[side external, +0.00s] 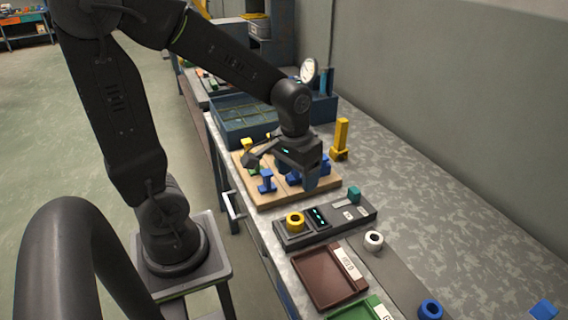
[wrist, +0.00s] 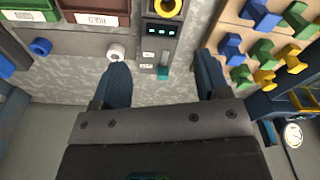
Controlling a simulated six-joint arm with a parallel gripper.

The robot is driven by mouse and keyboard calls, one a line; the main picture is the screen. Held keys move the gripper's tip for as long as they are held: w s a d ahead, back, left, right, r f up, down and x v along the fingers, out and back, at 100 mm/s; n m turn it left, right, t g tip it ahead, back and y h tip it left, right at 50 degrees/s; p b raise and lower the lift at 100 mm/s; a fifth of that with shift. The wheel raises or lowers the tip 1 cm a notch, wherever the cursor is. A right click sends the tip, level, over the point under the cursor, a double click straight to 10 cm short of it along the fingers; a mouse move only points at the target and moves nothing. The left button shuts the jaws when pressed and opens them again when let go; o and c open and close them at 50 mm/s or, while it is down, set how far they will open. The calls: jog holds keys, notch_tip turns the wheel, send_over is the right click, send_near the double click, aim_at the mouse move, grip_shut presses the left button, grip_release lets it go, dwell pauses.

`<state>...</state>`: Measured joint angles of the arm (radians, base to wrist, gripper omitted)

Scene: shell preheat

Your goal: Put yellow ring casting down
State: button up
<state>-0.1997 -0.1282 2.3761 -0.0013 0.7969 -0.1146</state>
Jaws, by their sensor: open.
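The yellow ring casting (side external: 295,221) rests on the left end of a dark instrument box (side external: 345,222) with a small display and a teal lever. In the wrist view the yellow ring (wrist: 164,6) is at the top edge, partly cut off, on the end of the same box (wrist: 158,50). My gripper (side external: 284,172) is open and empty, above the wooden peg board in the side view and apart from the ring. In the wrist view its two fingers (wrist: 160,66) are spread wide with the teal lever's end between them.
A white ring (side external: 373,240) and a blue ring (side external: 430,309) lie on the bench. A brown tray (side external: 318,292) labelled HOLD and a green tray (side external: 352,313) are in front. The wooden board (side external: 268,200) holds several blue and yellow pieces. A yellow post (side external: 341,138) stands behind it.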

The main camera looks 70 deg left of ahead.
jog(key=s+d+r+m+t, duration=0.3)
jog(key=s+r, duration=0.4)
jog(key=r, duration=0.3)
jog(key=shift+d+m+t, duration=0.3)
jog(key=shift+d+t, duration=0.4)
jog(key=shift+d, duration=0.55)
jog(key=shift+r, duration=0.1)
jog(key=shift+c, duration=0.3)
